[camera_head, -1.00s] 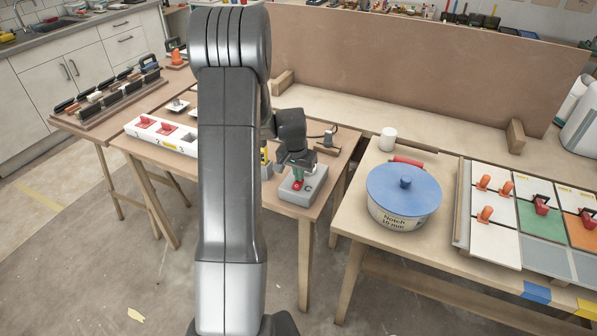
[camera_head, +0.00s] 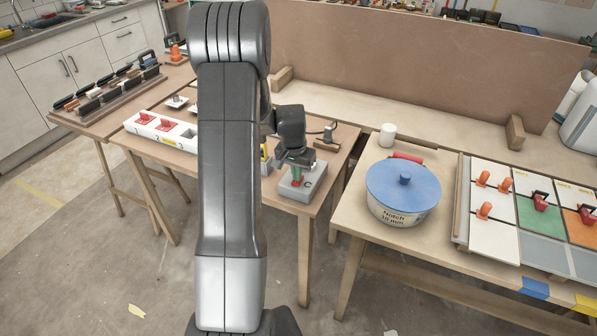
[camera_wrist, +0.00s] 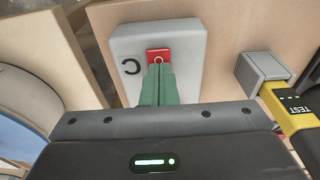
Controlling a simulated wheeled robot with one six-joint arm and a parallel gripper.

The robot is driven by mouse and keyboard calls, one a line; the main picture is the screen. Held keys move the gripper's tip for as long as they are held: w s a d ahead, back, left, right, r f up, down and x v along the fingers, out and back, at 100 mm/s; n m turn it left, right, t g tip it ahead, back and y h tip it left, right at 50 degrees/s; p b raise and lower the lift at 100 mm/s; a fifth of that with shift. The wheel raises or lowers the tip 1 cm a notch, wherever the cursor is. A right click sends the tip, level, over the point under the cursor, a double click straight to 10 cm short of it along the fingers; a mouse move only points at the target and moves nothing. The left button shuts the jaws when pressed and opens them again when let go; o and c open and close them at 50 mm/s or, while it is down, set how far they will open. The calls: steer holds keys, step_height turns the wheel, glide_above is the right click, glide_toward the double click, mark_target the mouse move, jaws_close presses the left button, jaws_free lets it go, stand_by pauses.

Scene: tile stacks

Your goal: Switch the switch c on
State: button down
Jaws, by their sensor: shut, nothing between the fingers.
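Switch c is a grey box (camera_head: 312,193) marked with a letter C, on the right end of the wooden table in the head view. It also shows in the wrist view (camera_wrist: 189,41), with a red rocker (camera_wrist: 159,52) bearing a white O. My gripper (camera_wrist: 158,66) has green fingers, shut together and empty. Its tips are at the lower edge of the red rocker in the wrist view and cover part of it. They seem to touch it, but I cannot tell how hard. In the head view my gripper (camera_head: 296,181) hides most of the rocker.
A yellow and grey TEST device (camera_wrist: 290,105) lies close beside the switch box. A white numbered strip (camera_head: 158,139) with red switches is at the left. A blue-lidded pot (camera_head: 403,190) stands on the right table, past a gap. My arm hides the table's middle.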

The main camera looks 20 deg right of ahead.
steer(key=shift+r, duration=0.1)
steer(key=shift+s+r, duration=0.1)
steer(key=shift+r, duration=0.15)
step_height(320, 180, up, 13)
steer(key=s+a, duration=0.1)
steer(key=a, duration=0.1)
steer(key=shift+s, duration=0.3)
